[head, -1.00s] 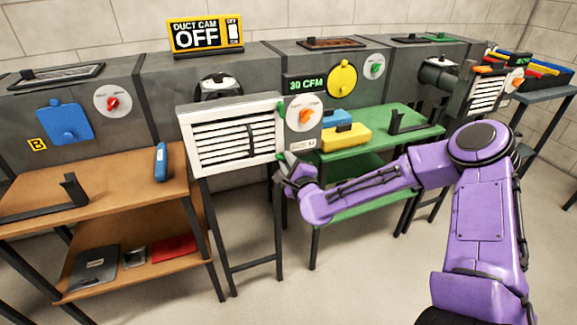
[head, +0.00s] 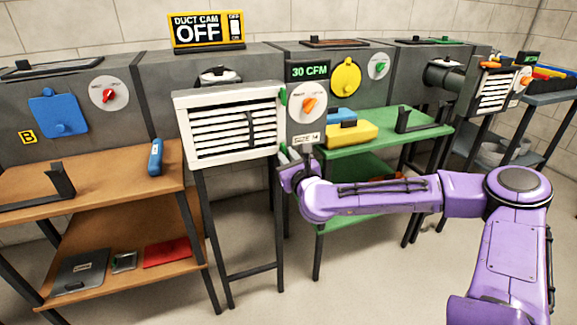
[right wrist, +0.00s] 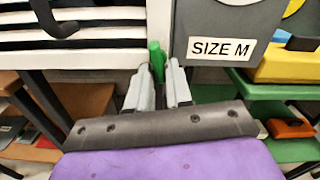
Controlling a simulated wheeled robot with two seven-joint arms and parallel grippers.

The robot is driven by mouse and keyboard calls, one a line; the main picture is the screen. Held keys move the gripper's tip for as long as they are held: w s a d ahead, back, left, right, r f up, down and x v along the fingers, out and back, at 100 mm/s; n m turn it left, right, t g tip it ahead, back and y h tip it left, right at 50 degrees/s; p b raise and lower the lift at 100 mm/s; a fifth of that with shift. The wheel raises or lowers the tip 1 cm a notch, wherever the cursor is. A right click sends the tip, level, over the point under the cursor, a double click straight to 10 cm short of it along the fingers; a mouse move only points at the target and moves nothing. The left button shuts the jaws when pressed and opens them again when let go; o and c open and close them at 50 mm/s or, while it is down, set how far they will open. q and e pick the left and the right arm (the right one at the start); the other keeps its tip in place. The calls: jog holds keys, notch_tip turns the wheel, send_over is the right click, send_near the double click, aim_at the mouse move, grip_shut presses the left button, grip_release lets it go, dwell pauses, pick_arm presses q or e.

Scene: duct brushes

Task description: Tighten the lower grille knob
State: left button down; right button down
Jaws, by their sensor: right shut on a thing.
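The white grille (head: 230,125) stands upright on a dark-legged stand, with a grey box carrying an orange dial (head: 308,104) beside its right edge. The upper green knob (head: 283,97) is on the grille's right edge. The lower green knob (right wrist: 156,60) shows in the right wrist view at the grille's lower right corner, between my finger ends. My right gripper (head: 291,155) is at that corner, shut on the lower knob; it also shows in the right wrist view (right wrist: 158,84). The fingers hide part of the knob. My left gripper is out of view.
A "SIZE M" label (right wrist: 222,48) is on the grey box close right of the fingers. A green shelf (head: 385,140) with a yellow block (head: 352,134) stands right, and a brown bench (head: 100,185) left. Floor in front is open.

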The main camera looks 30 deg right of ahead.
jog(key=shift+f+m+b, duration=0.1)
jog(key=shift+m+b, duration=0.6)
jog(key=shift+m, duration=0.1)
jog(key=c, duration=1.2)
grip_release()
jog(key=shift+s, duration=0.1)
jog(key=p+v, duration=0.1)
jog(key=v, duration=0.9)
jog(key=shift+s, duration=0.15)
